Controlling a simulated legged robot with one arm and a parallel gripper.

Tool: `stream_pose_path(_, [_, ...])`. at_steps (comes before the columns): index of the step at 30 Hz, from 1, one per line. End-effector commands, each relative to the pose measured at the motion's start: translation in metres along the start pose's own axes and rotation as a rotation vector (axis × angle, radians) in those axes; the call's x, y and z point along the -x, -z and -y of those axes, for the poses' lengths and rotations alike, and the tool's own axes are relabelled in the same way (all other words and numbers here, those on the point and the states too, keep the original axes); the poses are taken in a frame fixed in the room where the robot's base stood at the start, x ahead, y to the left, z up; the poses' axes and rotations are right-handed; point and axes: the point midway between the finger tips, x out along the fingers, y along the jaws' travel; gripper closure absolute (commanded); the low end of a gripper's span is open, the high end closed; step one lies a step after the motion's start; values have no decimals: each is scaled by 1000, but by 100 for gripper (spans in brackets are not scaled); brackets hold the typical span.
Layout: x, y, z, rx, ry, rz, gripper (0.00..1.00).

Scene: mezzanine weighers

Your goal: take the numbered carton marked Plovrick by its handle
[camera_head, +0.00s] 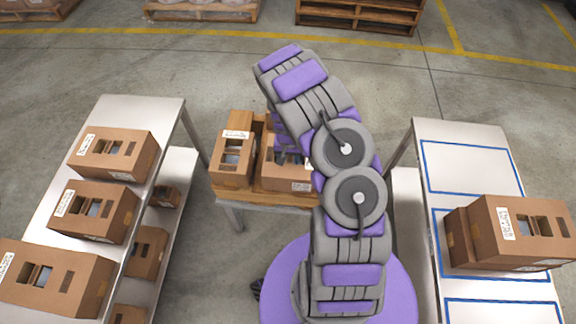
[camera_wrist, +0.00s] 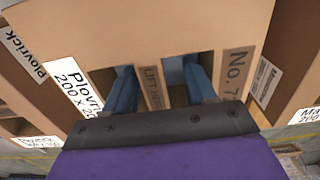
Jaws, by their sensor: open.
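A brown carton (camera_wrist: 215,20) fills the middle of the wrist view. Its white label (camera_wrist: 72,88) reads "Plovr…" and is partly cut off by my gripper; a printed "No. 7" (camera_wrist: 236,72) is on its other side. Between two openings runs its handle strip (camera_wrist: 151,88), marked "LIFT HERE". My gripper (camera_wrist: 158,75) is open, with one blue finger at each opening, either side of the strip. I cannot tell whether they touch it. In the head view this carton (camera_head: 286,175) appears on the middle table, partly hidden by my arm.
Another carton with a "Plovrick" label (camera_wrist: 23,52) stands close at left in the wrist view; one more carton (camera_wrist: 292,60) stands close at right. The left table (camera_head: 118,108) and its lower shelf hold several cartons. The right table (camera_head: 455,138) holds cartons (camera_head: 515,232) and blue outlined areas, the far one empty.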

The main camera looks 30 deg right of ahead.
Motion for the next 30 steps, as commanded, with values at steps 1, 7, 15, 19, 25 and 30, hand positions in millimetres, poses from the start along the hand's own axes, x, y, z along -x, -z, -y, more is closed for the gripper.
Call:
stream_pose_path(1, [-1, 1, -1, -1, 1, 0, 45])
stream_pose_path(7, [0, 1, 0, -1, 1, -1, 48])
stream_pose_path(15, [1, -1, 2, 1, -2, -3, 74])
stream_pose_path(19, [1, 0, 1, 0, -1, -3, 87])
stream_pose_path(25, [0, 1, 0, -1, 1, -2, 100])
stream_pose_path(30, [1, 1, 0, -1, 1, -2, 100])
